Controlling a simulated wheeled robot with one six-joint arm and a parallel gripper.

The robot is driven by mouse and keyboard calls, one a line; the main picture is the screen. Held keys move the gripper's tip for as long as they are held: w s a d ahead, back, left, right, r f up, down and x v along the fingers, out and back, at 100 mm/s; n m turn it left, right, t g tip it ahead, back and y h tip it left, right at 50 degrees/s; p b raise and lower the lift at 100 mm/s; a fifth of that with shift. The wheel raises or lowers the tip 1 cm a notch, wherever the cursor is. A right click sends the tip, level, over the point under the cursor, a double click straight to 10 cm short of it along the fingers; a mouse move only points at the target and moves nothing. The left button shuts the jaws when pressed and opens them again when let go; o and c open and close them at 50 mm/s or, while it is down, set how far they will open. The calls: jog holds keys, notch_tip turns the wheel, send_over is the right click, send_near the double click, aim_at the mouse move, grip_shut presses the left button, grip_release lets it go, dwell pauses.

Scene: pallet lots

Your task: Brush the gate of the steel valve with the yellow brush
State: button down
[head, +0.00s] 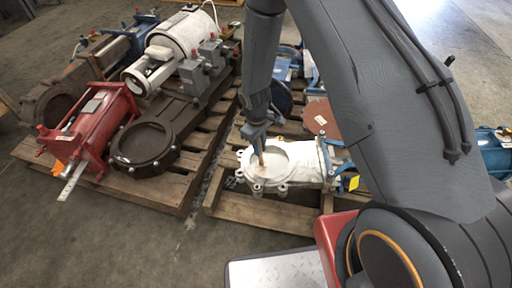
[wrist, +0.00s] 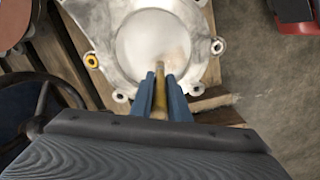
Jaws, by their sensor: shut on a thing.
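The steel valve (head: 308,164) lies flat on a wooden pallet in the middle of the head view, pale and silvery with lugs around its round end. Its round gate (wrist: 150,45) shows in the wrist view as a smooth pale disc inside the bolted ring. My gripper (wrist: 160,92) is shut on the yellow brush (wrist: 160,80), whose thin handle stands out between the blue fingers. In the head view the brush (head: 262,160) points down over the gate. Its tip is at or just above the gate face; contact is hard to tell. A faint brownish patch shows on the gate near the tip.
The valve's pallet (head: 262,211) has bare slats at its front edge. A second pallet (head: 172,196) on the left bears a dark valve (head: 146,147), a red actuator (head: 98,125) and a white cylinder (head: 182,38). Concrete floor is clear in front.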

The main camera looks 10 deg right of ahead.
jog(key=shift+d, duration=0.2)
jog(key=shift+p, duration=0.5)
jog(key=shift+w+a+b, duration=0.65)
jog(key=shift+w+a, duration=0.1)
jog(key=shift+w, duration=1.15)
jog(key=s+d+p, duration=0.4)
jog(key=d+p, duration=0.1)
jog(key=p, duration=0.1)
jog(key=shift+s, duration=0.25)
dwell(2.7)
